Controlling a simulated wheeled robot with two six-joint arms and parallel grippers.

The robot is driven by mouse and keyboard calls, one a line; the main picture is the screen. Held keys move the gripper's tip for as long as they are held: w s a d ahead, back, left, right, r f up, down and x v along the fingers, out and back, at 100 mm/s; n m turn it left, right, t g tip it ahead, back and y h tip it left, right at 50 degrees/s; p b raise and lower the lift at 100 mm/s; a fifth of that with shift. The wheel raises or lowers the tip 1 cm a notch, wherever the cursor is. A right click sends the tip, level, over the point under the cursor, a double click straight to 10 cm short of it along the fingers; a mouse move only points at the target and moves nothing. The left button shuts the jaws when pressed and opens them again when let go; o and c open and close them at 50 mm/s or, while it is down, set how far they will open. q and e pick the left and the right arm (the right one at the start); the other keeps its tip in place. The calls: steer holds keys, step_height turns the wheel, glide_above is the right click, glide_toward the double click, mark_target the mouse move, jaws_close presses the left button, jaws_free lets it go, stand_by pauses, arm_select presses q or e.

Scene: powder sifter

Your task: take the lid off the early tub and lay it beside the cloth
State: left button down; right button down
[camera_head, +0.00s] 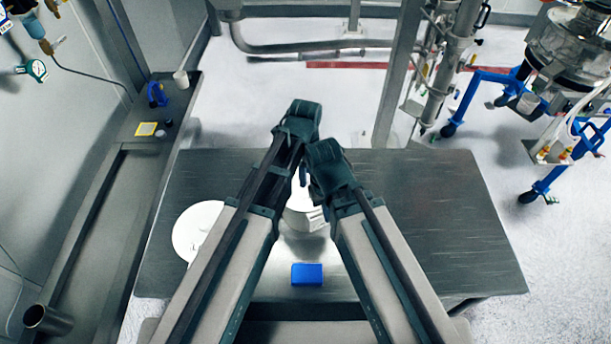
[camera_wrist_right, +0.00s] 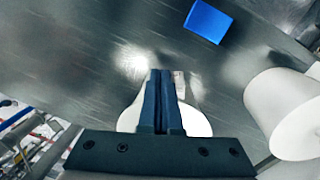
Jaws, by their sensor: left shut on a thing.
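A blue folded cloth (camera_head: 307,274) lies on the near part of the metal table; the right wrist view shows it too (camera_wrist_right: 208,22). A white round thing (camera_head: 303,220), partly hidden between my arms, is just beyond the cloth. A wide white round top (camera_head: 190,232) is at the left, partly behind my left arm. The right wrist view shows a tapered white tub (camera_wrist_right: 283,105) at the right and white round edges (camera_wrist_right: 196,122) behind the fingers. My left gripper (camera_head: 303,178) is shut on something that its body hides. My right gripper (camera_wrist_right: 161,75) is shut, with nothing visible between its fingers.
The table (camera_head: 430,220) is clear on its right side. A grey bench (camera_head: 85,215) with small items runs along the left wall. A blue-legged machine (camera_head: 485,75) stands on the floor at the back right. My two arms come close together over the middle.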

step_height(320, 180, up, 10)
steer(key=p, duration=0.9)
steer(key=shift+f, duration=0.15)
steer(key=shift+s, duration=0.15)
